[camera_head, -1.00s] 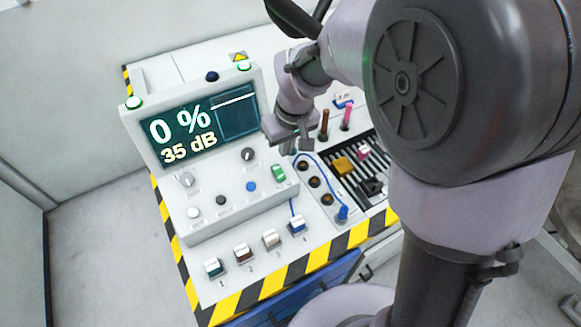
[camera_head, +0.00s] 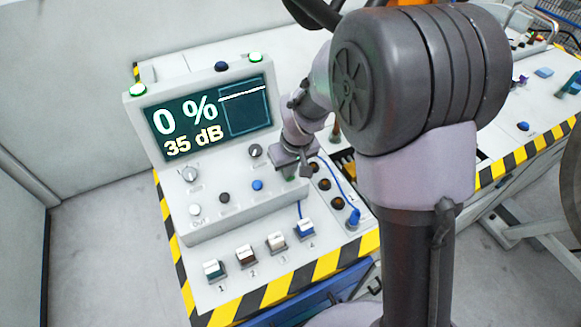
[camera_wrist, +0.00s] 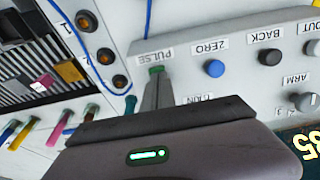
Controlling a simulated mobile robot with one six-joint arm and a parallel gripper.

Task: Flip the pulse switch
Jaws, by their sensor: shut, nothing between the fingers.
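The pulse switch (camera_wrist: 156,70) is a small green switch under a PULSE label (camera_wrist: 155,57) on the sloped console front in the wrist view. My gripper (camera_wrist: 157,84) is shut and empty, its fingertips right at the switch and covering part of it. Whether they touch it I cannot tell. In the head view my gripper (camera_head: 304,172) is low over the right end of the console front and hides most of the switch. Which way the switch is set cannot be made out.
The blue ZERO button (camera_wrist: 214,68) and dark BACK button (camera_wrist: 269,57) sit beside the switch. A blue cable (camera_head: 338,180) and several dark sockets (camera_head: 323,184) lie close to the right. The console screen (camera_head: 208,117) reads 0 % and 35 dB.

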